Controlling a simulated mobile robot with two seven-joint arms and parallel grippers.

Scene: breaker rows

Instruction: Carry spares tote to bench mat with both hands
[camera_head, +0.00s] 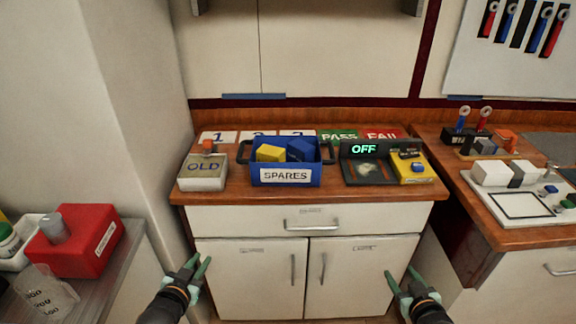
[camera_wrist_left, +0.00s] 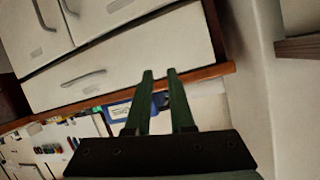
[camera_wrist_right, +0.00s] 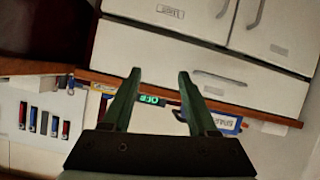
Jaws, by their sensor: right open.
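The spares tote (camera_head: 286,187) is a blue open box with a white "SPARES" label and a dark handle at each side. It stands on the wooden counter (camera_head: 340,199) and holds a yellow block (camera_head: 270,153) and a dark blue block (camera_head: 300,150). My left gripper (camera_head: 197,265) is low in front of the cabinet, empty, its fingers slightly apart. My right gripper (camera_head: 400,272) is open and empty, low at the right. Both are apart from the tote. A dark grey flat patch (camera_head: 550,145) on the right bench may be the bench mat; I cannot tell.
The OLD bin (camera_head: 203,184) is close left of the tote; the OFF tester (camera_head: 365,171) and a yellow device (camera_head: 413,170) are right of it. The right bench holds white blocks (camera_head: 492,173) and a white board (camera_head: 520,207). A red box (camera_head: 80,245) stands at the left.

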